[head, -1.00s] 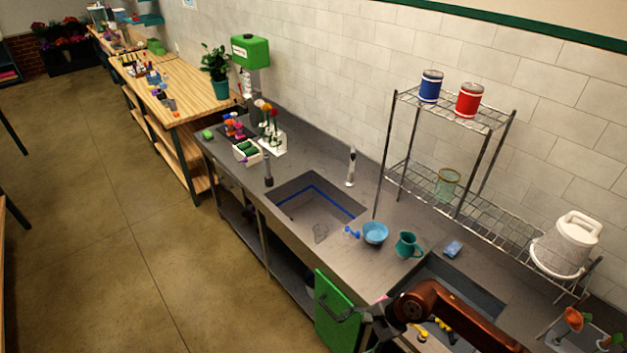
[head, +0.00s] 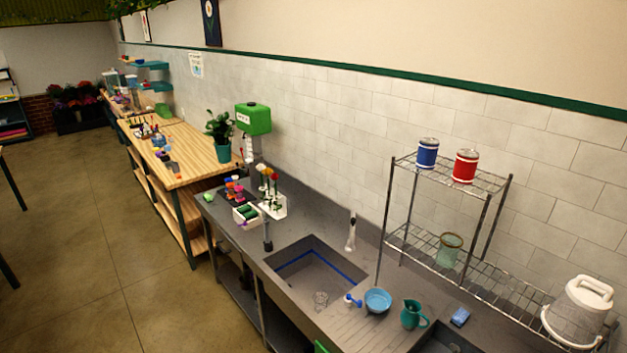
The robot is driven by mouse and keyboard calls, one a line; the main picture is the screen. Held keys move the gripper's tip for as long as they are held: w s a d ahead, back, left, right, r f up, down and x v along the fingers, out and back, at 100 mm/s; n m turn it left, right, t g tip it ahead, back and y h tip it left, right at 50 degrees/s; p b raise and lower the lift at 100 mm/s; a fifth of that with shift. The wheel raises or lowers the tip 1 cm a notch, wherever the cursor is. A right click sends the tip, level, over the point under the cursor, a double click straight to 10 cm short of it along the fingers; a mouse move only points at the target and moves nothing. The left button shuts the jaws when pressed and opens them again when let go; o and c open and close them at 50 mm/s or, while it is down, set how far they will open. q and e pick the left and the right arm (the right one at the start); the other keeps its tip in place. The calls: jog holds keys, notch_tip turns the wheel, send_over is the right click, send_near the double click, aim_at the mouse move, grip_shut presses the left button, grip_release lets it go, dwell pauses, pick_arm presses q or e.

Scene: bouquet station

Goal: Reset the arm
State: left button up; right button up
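Neither of my grippers and no part of my arms shows in the head view now. The grey counter (head: 295,225) with its sink (head: 315,272) runs along the tiled wall. A light blue bowl (head: 377,301) and a teal pitcher (head: 413,315) stand on the counter right of the sink.
A wire rack (head: 470,272) on the counter bears a blue can (head: 427,153), a red can (head: 465,166) and a greenish glass jar (head: 449,250). A white lidded container (head: 578,313) stands at far right. The floor (head: 90,270) at left is clear.

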jog(key=s+d+f+m+g+y, duration=0.15)
jog(key=s+f+m+g, duration=0.95)
jog(key=s+f, duration=1.25)
jog(key=s+a+f+n+g+b, duration=0.2)
jog(key=f+b, duration=0.6)
jog(key=f, duration=2.8)
jog(key=s+f+g+b, duration=0.1)
jog(key=s+f+b, duration=0.5)
jog(key=s+f, duration=1.3)
notch_tip(320, 180, down, 4)
jog(key=shift+s+r+y, duration=0.15)
jog(key=shift+s+y, duration=0.05)
jog(key=shift+y, duration=0.25)
jog(key=shift+d, duration=0.1)
